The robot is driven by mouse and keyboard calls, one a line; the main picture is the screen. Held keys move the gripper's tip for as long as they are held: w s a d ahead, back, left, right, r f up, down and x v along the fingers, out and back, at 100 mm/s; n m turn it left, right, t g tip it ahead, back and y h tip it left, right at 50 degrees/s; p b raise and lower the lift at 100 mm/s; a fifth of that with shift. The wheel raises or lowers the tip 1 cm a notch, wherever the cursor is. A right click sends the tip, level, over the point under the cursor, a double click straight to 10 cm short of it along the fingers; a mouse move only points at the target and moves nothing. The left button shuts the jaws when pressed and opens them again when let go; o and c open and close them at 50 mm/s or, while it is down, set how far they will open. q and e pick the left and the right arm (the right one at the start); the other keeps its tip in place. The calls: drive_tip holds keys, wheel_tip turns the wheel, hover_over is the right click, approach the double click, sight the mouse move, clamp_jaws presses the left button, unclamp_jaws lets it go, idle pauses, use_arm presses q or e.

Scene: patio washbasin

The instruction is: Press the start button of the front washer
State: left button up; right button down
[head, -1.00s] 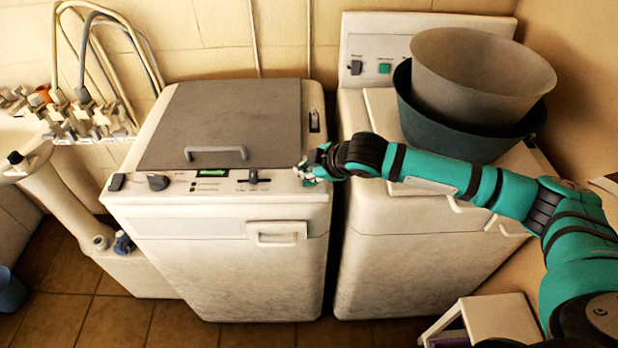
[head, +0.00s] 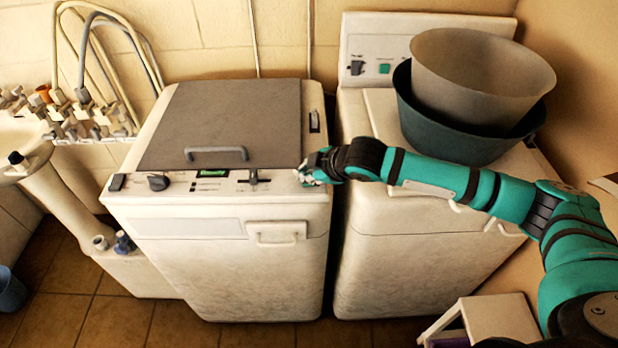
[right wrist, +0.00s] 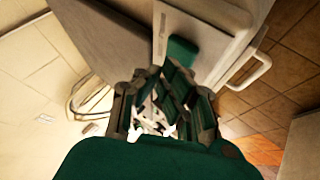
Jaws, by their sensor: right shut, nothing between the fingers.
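The front washer (head: 225,265) is the white machine with a grey lid (head: 220,125) at centre left. Its top front panel has a dark knob (head: 159,183), a green display (head: 209,173) and a slider (head: 254,178). My right gripper (head: 303,174) is shut and empty at the panel's right end, covering that spot in the head view. In the right wrist view, a green block (right wrist: 183,50), which looks like the start button, sits on the panel just beyond the fingertips (right wrist: 160,76). I cannot tell whether they touch it. My left gripper is out of view.
A second washer (head: 400,275) stands to the right across a narrow gap, with two stacked tubs (head: 480,75) on top and a green button (head: 384,68) on its back panel. Taps and hoses (head: 85,115) are at left. A small white stool (head: 500,318) stands at lower right.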

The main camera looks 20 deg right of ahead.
drive_tip(key=shift+f, duration=0.5)
idle(0.5)
idle(0.7)
drive_tip(key=shift+r+p, duration=0.95)
drive_tip(key=shift+p, duration=0.05)
wheel_tip(320, 180, up, 5)
drive_tip(key=p, duration=0.5)
